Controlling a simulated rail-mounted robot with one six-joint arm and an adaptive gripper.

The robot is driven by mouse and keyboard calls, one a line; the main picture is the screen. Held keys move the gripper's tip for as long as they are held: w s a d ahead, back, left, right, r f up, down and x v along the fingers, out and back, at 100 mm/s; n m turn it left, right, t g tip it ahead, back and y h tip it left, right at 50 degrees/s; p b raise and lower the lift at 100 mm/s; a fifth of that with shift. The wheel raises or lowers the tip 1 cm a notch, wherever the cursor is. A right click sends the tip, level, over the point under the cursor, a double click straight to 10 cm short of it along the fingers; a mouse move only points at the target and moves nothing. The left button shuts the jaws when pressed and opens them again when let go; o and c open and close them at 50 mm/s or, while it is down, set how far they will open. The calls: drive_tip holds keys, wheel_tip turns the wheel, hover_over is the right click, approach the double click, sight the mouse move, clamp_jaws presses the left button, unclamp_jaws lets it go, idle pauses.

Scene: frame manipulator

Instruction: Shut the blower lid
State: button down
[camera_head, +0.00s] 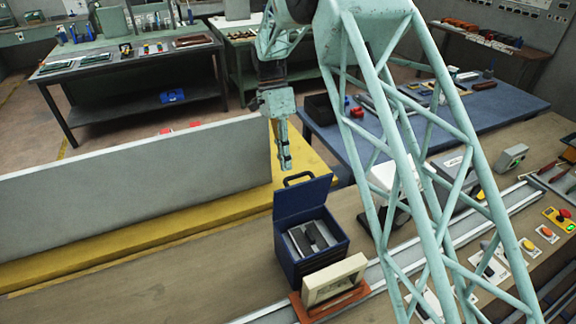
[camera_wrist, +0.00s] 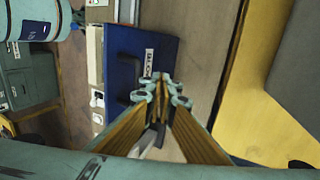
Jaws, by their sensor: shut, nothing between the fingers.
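The blower is a dark blue box (camera_head: 302,262) on the wooden bench, with a grey and black part inside it. Its blue lid (camera_head: 302,201) stands open and roughly upright at the back of the box, with a dark handle (camera_head: 298,179) on its top edge. My gripper (camera_head: 286,165) points down, just above and behind the lid's top edge; its fingers look shut and empty. In the wrist view the closed fingertips (camera_wrist: 165,88) overlap the blue blower (camera_wrist: 160,45), which bears a white label. Whether the fingers touch the lid is unclear.
A cream frame on a red-brown base (camera_head: 333,282) stands right in front of the blower. A grey panel (camera_head: 140,180) stands on a yellow platform (camera_head: 200,205) behind and left. The bench left of the blower is clear. Several buttons and boxes lie to the right.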

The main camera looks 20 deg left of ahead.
drive_tip(key=shift+s+d, duration=0.7)
